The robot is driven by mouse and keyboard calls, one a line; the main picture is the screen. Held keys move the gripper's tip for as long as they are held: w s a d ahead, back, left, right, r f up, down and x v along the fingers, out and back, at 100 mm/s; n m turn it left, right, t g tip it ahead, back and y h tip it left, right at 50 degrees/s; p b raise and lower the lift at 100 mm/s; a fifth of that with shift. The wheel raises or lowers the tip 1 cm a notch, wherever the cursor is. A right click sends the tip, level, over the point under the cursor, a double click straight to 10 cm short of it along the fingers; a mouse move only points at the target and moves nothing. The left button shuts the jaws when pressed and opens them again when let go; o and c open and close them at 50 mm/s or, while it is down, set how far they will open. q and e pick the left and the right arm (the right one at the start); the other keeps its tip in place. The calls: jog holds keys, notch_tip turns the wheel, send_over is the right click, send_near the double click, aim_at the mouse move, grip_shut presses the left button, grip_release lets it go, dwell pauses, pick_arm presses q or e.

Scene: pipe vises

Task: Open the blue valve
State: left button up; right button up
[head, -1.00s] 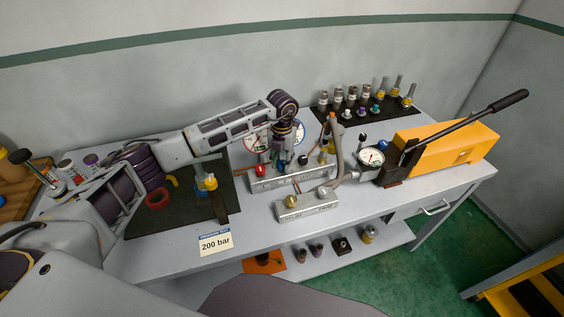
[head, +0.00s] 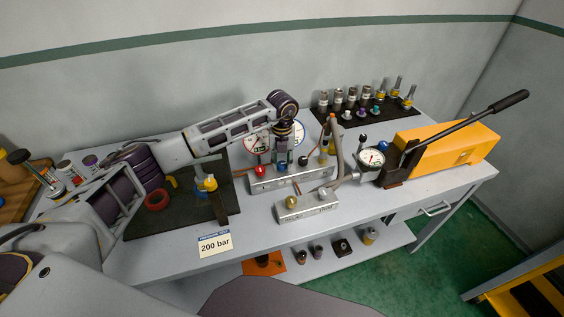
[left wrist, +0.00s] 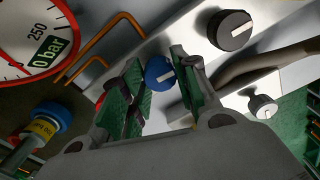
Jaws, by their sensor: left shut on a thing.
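The blue valve (left wrist: 159,72) is a round blue knob with a white line across its top, on the pale manifold block. In the left wrist view it sits between the green-padded fingers of my left gripper (left wrist: 160,88), which is shut on it. In the head view my left gripper (head: 283,158) points down onto the block, and the blue valve (head: 281,166) shows only partly under it. My right gripper is not in view.
A red knob (head: 260,170) and a black knob (head: 303,161) flank the blue valve closely. A gauge (left wrist: 38,35) reads 0 bar. In front stands a smaller block (head: 308,208); to the right are a dial gauge (head: 371,158) and yellow pump (head: 450,145).

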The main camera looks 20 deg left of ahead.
aim_at(282, 164)
pick_arm(q)
jog(key=shift+r, duration=0.1)
jog(key=o, duration=1)
jog(key=shift+o, duration=0.2)
notch_tip(282, 164, up, 12)
dwell(0.6)
